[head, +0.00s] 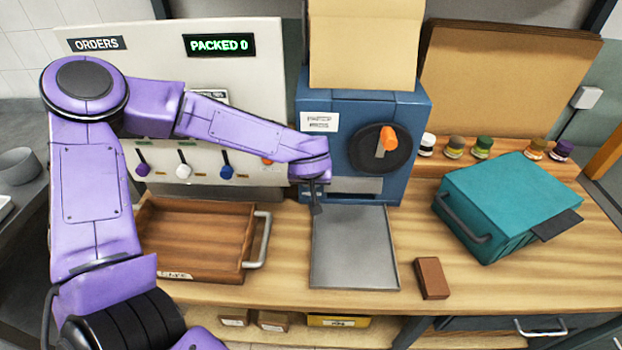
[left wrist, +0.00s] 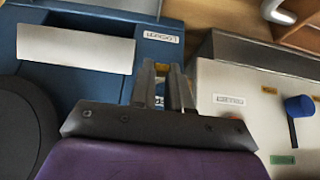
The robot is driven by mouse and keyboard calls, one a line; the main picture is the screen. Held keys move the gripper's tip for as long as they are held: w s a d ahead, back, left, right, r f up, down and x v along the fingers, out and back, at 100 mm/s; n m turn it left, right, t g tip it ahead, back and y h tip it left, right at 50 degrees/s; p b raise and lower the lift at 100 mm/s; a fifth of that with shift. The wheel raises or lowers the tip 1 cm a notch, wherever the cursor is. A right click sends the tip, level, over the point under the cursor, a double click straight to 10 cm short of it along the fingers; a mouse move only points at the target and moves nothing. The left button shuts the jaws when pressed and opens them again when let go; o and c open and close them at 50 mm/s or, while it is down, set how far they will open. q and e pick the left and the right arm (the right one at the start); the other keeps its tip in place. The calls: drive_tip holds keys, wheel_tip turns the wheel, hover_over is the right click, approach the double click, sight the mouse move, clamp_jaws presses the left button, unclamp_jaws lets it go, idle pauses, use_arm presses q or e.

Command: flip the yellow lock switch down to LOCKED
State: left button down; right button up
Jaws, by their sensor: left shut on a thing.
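The blue machine (head: 390,103) stands at the back middle of the bench, with a round black dial and an orange handle on its front. My left gripper (head: 316,208) is at the machine's lower left front, pointing down beside the label panel. In the left wrist view, its fingers (left wrist: 172,85) are close together at the blue face, near a label that reads LOCKED (left wrist: 163,37). A small bit of the yellow lock switch (left wrist: 162,68) shows between the fingers; the rest is hidden, so its position cannot be told. My right gripper is not in view.
The white orders panel (head: 255,70) with coloured levers is just left of the machine. A wooden tray (head: 190,268) and a grey metal tray (head: 352,270) lie in front. A teal case (head: 510,195), a brown block (head: 431,278) and small jars stand to the right.

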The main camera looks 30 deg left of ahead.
use_arm(q)
drive_tip(key=shift+s+d+f+t+y+b, duration=0.15)
drive_tip(key=shift+f+t+y+b, duration=0.4)
drive_tip(key=shift+t+b, duration=0.15)
drive_tip(key=shift+s+d+f+t+y+b, duration=0.1)
drive_tip(key=shift+f+t+y+b, duration=0.35)
drive_tip(key=shift+t+b, duration=0.6)
drive_tip(key=shift+s+a+f+t+y+b, duration=0.15)
drive_tip(key=shift+t+y+b, duration=0.55)
drive_tip(key=shift+b, duration=0.7)
drive_tip(key=shift+w+d+f+t+y+b, duration=0.15)
drive_tip(key=shift+f+t+y+b, duration=0.25)
drive_tip(key=shift+t+b, duration=0.7)
drive_tip(key=c, duration=1.1)
unclamp_jaws()
drive_tip(key=shift+g, duration=0.25)
drive_tip(key=shift+s, duration=0.1)
